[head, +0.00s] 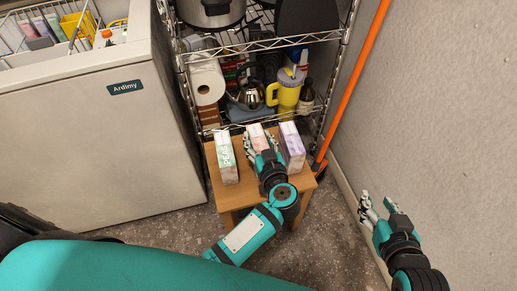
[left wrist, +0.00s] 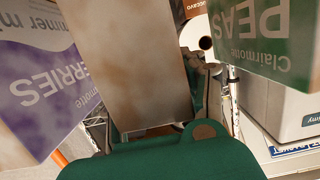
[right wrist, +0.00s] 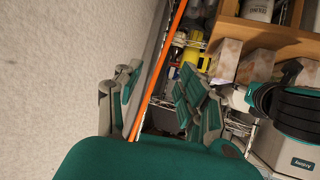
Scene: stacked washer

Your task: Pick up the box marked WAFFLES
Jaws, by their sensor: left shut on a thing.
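A pinkish-white box (head: 256,138) stands in the middle of a small wooden table, between two other boxes. No WAFFLES lettering can be read on it. My left gripper (head: 266,160) is shut on this middle box; in the left wrist view the box (left wrist: 125,55) shows a blank, mottled face between the fingers. A green and white box marked PEAS (head: 227,160) stands to its left, and a purple box (head: 292,146), lettered "ERRIES" in the left wrist view (left wrist: 40,85), stands to its right. My right gripper (head: 385,212) is open and empty near the wall.
The wooden table (head: 241,197) stands before a wire shelf (head: 265,46) holding a paper roll (head: 206,82), a kettle (head: 247,95) and a yellow tumbler (head: 287,92). An orange pole (head: 352,80) leans at the right. A white Ardimy chest (head: 90,140) is at the left.

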